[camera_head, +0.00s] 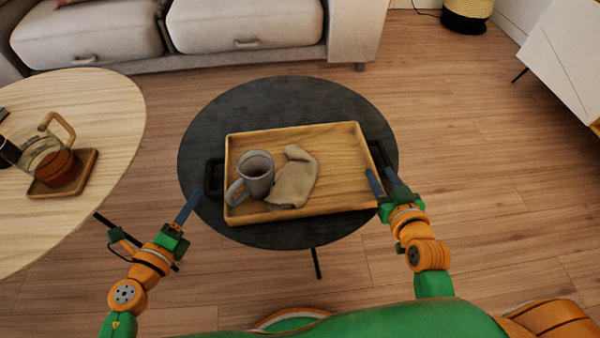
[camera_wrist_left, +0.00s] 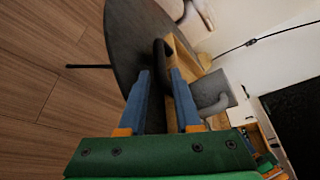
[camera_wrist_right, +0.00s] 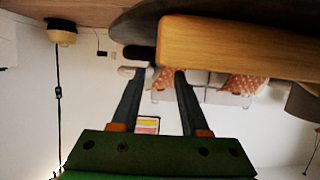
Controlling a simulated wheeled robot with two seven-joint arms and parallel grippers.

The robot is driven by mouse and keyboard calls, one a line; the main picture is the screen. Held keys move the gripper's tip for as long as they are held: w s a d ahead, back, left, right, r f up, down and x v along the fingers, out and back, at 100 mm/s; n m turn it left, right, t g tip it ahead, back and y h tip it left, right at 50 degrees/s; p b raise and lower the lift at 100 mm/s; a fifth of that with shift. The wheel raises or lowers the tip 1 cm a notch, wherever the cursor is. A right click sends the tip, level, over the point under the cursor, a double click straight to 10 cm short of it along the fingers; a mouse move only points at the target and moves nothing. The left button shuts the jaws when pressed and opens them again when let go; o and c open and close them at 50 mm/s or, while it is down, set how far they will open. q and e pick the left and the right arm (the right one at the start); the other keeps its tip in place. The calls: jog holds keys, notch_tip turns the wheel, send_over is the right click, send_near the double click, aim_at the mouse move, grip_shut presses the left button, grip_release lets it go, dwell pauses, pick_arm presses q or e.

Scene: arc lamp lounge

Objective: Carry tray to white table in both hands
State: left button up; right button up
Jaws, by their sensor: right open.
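A wooden tray (camera_head: 335,188) lies on a round dark table (camera_head: 275,98), with a black handle at each short end. A grey mug (camera_head: 255,175) and a crumpled beige cloth (camera_head: 293,182) sit in it. My left gripper (camera_head: 192,203) is open just short of the tray's left handle (camera_head: 213,178); the handle lies just beyond its fingertips in the left wrist view (camera_wrist_left: 162,72). My right gripper (camera_head: 380,178) is open at the tray's right end, close to the right handle. Contact there cannot be told. No clear white table shows.
A pale wooden table (camera_head: 95,110) at left holds a glass jug of tea (camera_head: 52,160) on a small wooden board. A light sofa (camera_head: 245,25) stands behind. White furniture (camera_head: 565,55) is at upper right. Floor right of the dark table is clear.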

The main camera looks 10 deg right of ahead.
aim_at(206, 182)
pick_arm(q)
jog(key=x, duration=0.7)
pick_arm(e)
jog(key=x, duration=0.7)
pick_arm(q)
jog(key=shift+s, duration=0.1)
jog(key=c, duration=0.5)
pick_arm(e)
jog(key=c, duration=0.5)
pick_arm(q)
grip_shut()
pick_arm(e)
grip_shut()
pick_arm(q)
jog(key=shift+a, duration=0.1)
pick_arm(e)
jog(key=shift+d, duration=0.15)
